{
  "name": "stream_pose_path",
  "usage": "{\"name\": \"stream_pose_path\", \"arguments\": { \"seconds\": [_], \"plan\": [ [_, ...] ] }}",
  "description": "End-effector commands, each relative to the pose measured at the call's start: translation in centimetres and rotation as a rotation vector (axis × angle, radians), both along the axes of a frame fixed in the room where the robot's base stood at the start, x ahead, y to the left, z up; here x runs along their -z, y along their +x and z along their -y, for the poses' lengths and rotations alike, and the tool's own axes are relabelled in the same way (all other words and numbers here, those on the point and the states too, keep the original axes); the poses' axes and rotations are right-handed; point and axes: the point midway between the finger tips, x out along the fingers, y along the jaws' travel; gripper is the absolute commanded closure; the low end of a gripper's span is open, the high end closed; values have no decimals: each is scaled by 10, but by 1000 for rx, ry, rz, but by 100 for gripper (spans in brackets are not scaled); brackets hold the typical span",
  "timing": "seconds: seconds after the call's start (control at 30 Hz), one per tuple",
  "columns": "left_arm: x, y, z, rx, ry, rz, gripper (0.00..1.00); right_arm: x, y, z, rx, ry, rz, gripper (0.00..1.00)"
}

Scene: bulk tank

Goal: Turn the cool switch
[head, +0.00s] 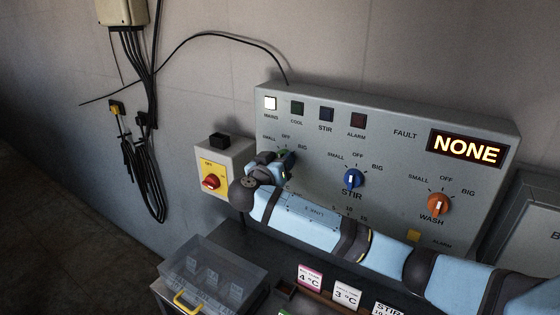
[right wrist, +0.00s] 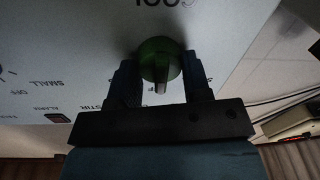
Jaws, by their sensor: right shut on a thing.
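The cool switch is a round green knob on the grey control panel (head: 400,143). It shows clearly in the right wrist view (right wrist: 160,60), with its pale pointer towards the bottom of that picture and an upside-down COOL label above it. My right gripper (right wrist: 160,75) is shut on this knob, one finger on each side. In the head view my right gripper (head: 284,160) is at the panel's left knob and mostly hides it; SMALL, OFF and BIG show above. The COOL lamp (head: 297,108) is dark green and looks unlit. My left gripper is not in view.
A blue STIR knob (head: 353,179) and an orange WASH knob (head: 438,204) are right of my gripper. The MAINS lamp (head: 270,103) is lit. A clear bin (head: 222,270) stands below.

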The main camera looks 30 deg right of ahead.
Motion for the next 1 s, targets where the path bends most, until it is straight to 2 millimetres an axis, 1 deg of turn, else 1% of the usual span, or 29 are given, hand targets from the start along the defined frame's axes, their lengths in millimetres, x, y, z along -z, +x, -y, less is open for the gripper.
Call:
{"name": "stream_pose_path", "arguments": {
  "seconds": [0.23,0.37,0.7,1.0],
  "plan": [
    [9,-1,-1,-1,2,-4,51,3,0,-1,0,-53,-100,79],
    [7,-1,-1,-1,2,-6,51,0,1,-1,1,-105,-189,79],
    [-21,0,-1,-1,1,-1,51,-3,2,-1,0,-263,-454,79],
    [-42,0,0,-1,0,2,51,-2,3,-1,0,-372,-637,79]
  ]
}}
